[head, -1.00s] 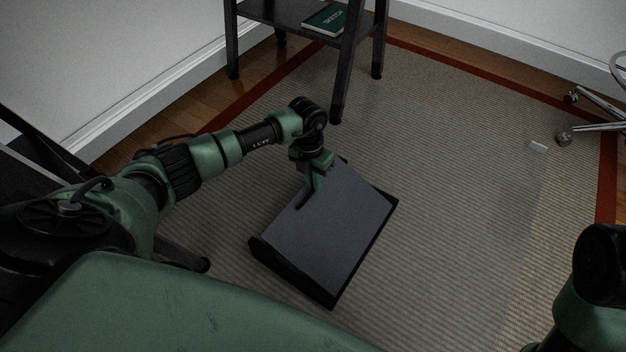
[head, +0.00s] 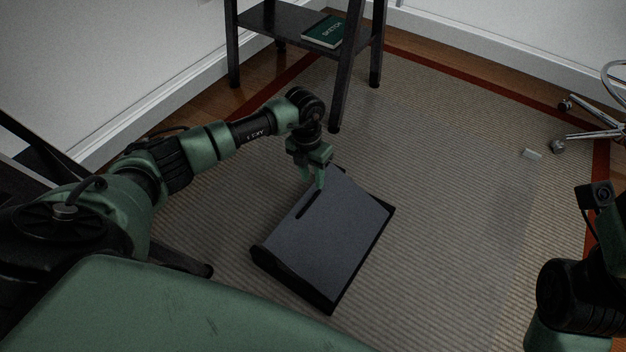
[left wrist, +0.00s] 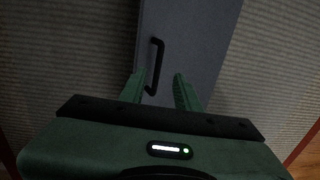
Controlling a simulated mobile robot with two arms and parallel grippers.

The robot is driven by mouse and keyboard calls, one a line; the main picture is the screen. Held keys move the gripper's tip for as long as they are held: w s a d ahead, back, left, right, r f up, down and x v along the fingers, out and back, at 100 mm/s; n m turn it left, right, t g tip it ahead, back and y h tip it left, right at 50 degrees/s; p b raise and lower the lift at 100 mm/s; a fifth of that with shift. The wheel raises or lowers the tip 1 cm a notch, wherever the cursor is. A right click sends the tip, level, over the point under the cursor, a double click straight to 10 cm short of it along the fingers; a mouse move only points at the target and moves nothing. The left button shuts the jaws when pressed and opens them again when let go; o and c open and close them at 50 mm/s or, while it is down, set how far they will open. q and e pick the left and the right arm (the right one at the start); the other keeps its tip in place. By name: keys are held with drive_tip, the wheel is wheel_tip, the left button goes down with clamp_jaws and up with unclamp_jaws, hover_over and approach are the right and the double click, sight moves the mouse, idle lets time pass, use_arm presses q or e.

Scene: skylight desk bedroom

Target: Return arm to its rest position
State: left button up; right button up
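My left gripper (head: 318,181) hangs over the upper left part of a dark grey box-like object (head: 330,240) lying on the rug.
A dark table (head: 290,22) with a green sketch book (head: 324,31) on its shelf stands at the back. A chrome chair base (head: 590,135) is at the right. A small white object (head: 531,154) lies on the rug (head: 450,190). The rug's middle right is clear.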

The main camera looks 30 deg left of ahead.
use_arm(q)
drive_tip(key=shift+r, duration=0.45)
